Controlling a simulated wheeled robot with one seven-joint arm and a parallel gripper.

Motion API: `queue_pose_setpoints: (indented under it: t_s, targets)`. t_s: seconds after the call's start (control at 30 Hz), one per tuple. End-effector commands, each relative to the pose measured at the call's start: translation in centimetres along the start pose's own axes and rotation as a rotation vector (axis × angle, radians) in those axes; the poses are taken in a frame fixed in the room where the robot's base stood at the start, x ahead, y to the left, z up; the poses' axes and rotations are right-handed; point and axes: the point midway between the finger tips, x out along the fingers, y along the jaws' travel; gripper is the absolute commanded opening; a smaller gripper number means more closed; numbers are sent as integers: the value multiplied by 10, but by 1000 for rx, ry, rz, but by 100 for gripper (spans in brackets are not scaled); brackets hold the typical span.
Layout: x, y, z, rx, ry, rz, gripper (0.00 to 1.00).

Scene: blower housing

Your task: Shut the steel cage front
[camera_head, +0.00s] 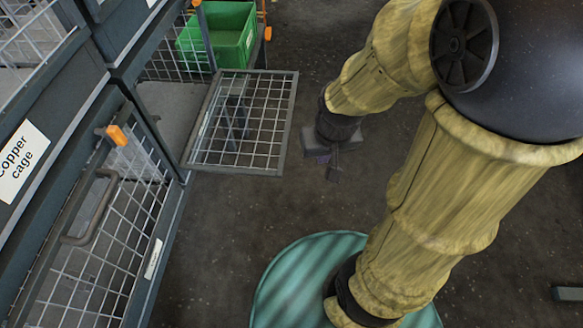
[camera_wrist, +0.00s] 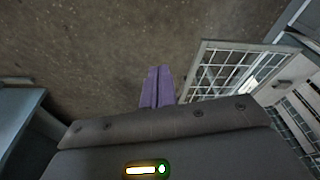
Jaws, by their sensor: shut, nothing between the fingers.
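An open wire-mesh front (camera_head: 242,125) in a grey frame stands swung out from the row of cages in the head view. It also shows at the right in the wrist view (camera_wrist: 222,70). I cannot read a steel label on it. My gripper (camera_head: 333,172) is to the right of this front's free edge, apart from it, over the floor. In the wrist view its purple fingers (camera_wrist: 158,75) are together and empty, with the mesh front to their right.
A shut mesh front (camera_head: 105,235) with a bent handle and orange latch (camera_head: 116,135) is at lower left, near a "Copper cage" sign (camera_head: 18,162). A green crate (camera_head: 235,45) stands behind the open front. A teal round shape (camera_head: 290,285) is at bottom. Dark floor (camera_head: 225,220) is clear between.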

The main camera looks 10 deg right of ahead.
Motion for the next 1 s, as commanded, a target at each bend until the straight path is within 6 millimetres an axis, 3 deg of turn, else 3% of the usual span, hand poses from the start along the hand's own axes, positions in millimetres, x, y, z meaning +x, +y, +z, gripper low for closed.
queue_pose_setpoints:
  t_s: [0.03,0.37,0.6,1.0]
  targets:
    - [27,0,6,3,-4,0,0]
    - [114,1,25,50,-76,-10,0]
    - [181,2,40,158,-234,-44,0]
    - [247,-16,57,471,-670,-234,0]
